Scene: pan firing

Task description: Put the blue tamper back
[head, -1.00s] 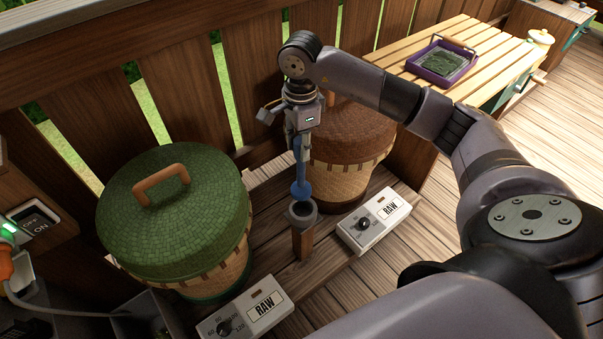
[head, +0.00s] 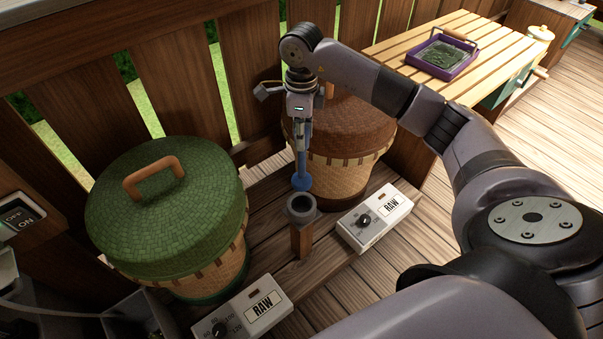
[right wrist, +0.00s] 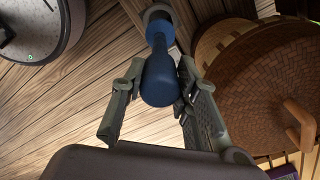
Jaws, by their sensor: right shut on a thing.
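The blue tamper (head: 301,177) hangs roughly upright from my right gripper (head: 300,138), with its rounded blue end down. In the right wrist view my right gripper (right wrist: 160,85) is shut on the tamper's handle (right wrist: 159,79). A grey ring-shaped holder (head: 301,208) tops a short wooden post (head: 302,240). The tamper's lower end shows just above and behind the ring in the head view, apart from it as far as I can tell. The holder also shows beyond the tamper in the right wrist view (right wrist: 157,11), partly hidden.
A green-lidded basket (head: 168,210) stands left of the post and a brown-lidded basket (head: 342,145) close behind right. Two control boxes marked RAW (head: 242,308) (head: 374,219) flank the post. A slatted table (head: 440,65) with a purple tray (head: 465,65) stands back right.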

